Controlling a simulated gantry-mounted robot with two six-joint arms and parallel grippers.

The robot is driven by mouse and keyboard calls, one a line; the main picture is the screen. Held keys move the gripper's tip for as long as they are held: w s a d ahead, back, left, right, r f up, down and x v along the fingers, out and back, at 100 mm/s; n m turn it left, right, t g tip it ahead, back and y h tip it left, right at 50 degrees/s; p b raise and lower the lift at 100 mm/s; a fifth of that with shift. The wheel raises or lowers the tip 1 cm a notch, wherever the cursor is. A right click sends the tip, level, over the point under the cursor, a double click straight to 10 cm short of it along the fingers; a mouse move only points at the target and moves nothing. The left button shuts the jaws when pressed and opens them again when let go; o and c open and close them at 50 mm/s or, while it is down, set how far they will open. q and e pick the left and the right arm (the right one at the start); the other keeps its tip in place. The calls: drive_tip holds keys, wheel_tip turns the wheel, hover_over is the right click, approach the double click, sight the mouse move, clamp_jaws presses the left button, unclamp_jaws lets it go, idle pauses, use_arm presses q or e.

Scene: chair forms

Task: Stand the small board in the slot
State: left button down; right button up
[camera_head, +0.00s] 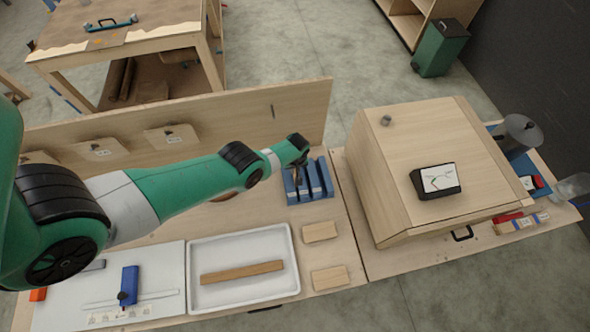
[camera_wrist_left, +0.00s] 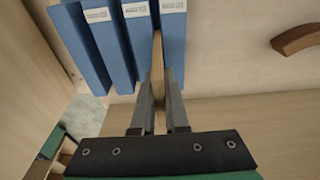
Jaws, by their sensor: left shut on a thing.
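The blue slotted rack (camera_head: 308,194) stands on the workbench, right of the white tray. In the left wrist view the rack (camera_wrist_left: 80,42) shows several upright blue walls with white labels. My left gripper (camera_head: 300,168) is over the rack's far side. In the left wrist view it (camera_wrist_left: 161,105) is shut on the small board (camera_wrist_left: 158,70), which is seen edge-on. The board's far part lies between the two rightmost blue walls, in line with that slot. How deep it sits is hidden. My right gripper is in neither view.
Two flat wooden pieces (camera_head: 320,232) (camera_head: 330,278) lie in front of the rack. The white tray (camera_head: 200,245) holds a wooden strip (camera_head: 242,272). A large wooden box (camera_head: 430,130) stands to the right. The back panel (camera_head: 235,115) rises behind.

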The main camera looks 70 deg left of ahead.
use_arm(q)
drive_tip(key=shift+f+b, duration=1.45)
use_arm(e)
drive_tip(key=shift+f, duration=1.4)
use_arm(q)
drive_tip(key=c, duration=0.8)
unclamp_jaws()
drive_tip(key=shift+c, duration=0.2)
